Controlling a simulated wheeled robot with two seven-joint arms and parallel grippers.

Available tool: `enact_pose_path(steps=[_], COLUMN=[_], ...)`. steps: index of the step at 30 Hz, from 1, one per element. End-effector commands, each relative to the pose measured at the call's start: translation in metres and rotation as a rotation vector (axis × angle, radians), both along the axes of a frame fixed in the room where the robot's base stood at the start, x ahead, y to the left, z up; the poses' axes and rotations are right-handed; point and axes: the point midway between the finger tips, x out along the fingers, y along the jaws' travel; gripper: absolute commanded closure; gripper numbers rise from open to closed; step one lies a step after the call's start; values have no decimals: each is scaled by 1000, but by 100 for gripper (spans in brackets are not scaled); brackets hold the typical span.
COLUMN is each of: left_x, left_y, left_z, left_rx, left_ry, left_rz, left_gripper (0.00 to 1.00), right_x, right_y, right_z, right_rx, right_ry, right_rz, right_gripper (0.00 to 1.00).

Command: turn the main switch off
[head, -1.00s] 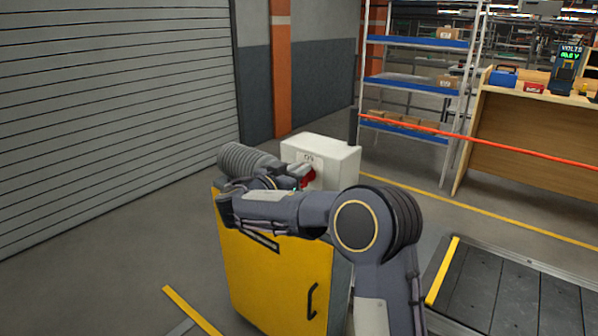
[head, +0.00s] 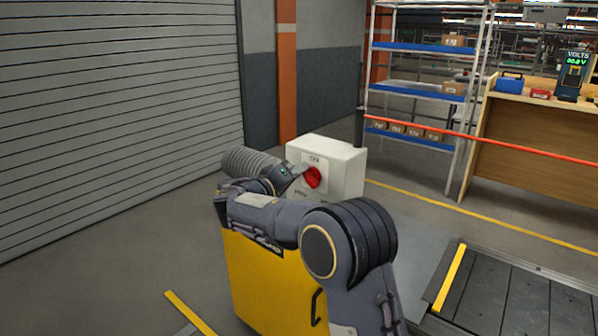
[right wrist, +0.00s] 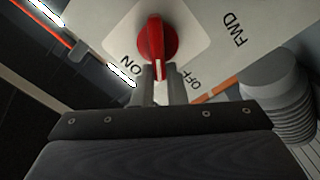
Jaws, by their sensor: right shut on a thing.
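The main switch is a red rotary knob (head: 313,178) on the front of a white box (head: 346,172). In the right wrist view the knob (right wrist: 155,42) has a white mark at its lower end, which points between the ON and OFF labels. My right gripper (head: 299,173) reaches the knob from the left in the head view. Its fingers (right wrist: 155,82) are close together on the knob's lower end in the wrist view; the exact contact is hard to see. My left gripper is not in view.
The white box stands above a yellow cabinet (head: 262,280). A slat conveyor (head: 520,305) lies at the lower right. An orange-red barrier line (head: 480,139) crosses before the shelf rack (head: 415,88) and wooden bench (head: 525,145). Floor at left is clear.

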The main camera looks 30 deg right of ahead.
Motion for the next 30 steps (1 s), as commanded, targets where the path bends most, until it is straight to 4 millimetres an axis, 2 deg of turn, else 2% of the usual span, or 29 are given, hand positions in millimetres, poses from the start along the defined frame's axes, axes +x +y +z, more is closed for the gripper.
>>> enact_pose_path(steps=[15, 30], left_x=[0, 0], left_y=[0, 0], left_z=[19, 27], left_rx=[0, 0], left_ry=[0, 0], left_rz=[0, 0], left_gripper=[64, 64], right_x=[5, 5], right_y=[2, 2], right_z=[-10, -17], right_rx=[-175, -248], right_ry=[420, 600], right_rz=[1, 0], right_gripper=[100, 100])
